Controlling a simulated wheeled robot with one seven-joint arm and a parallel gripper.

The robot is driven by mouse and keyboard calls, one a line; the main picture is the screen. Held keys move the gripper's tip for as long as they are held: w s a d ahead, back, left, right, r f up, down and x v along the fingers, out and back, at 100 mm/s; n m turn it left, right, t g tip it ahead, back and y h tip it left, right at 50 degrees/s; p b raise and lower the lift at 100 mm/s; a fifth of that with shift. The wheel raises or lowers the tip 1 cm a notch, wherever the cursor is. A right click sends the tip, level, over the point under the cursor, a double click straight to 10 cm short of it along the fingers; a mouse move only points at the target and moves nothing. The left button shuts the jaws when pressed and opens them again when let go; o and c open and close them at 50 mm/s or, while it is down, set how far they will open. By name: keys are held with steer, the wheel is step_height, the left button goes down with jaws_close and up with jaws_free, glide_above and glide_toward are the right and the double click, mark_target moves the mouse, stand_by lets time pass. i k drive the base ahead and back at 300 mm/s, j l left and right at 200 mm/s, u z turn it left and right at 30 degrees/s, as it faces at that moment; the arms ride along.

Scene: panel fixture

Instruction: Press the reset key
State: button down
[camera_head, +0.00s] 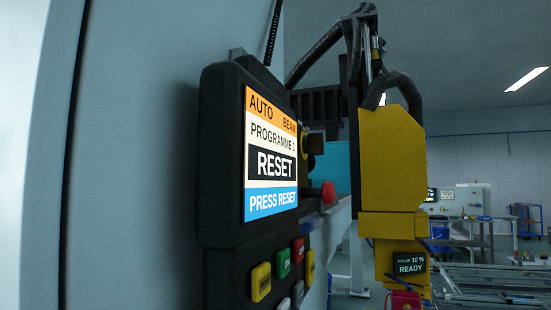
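A dark control panel (222,150) stands at the centre left, seen at a steep angle. Its lit screen (271,155) reads "AUTO BEAM", "PROGRAMME 1", "RESET" and "PRESS RESET". Below the screen are coloured keys: a yellow key (261,282), a green key (283,263), a red key (298,250) and another yellow key (310,267). Paler keys are partly cut off at the bottom edge. The key labels are too small and slanted to read, so I cannot tell which is the reset key. My gripper is not in view.
A red mushroom button (328,192) sticks out at the panel's right side. A yellow machine head (393,160) with a small "READY" display (410,264) hangs to the right. A pale wall (130,150) fills the left. A blue cart (527,220) stands far right.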

mark_target(261, 276)
steer(key=l+u, duration=0.1)
steer(key=u, duration=0.3)
steer(key=k+u, duration=0.15)
steer(key=u, duration=0.25)
steer(key=k+u, duration=0.1)
steer(key=u, duration=0.3)
steer(key=k+u, duration=0.1)
steer(key=u, duration=0.3)
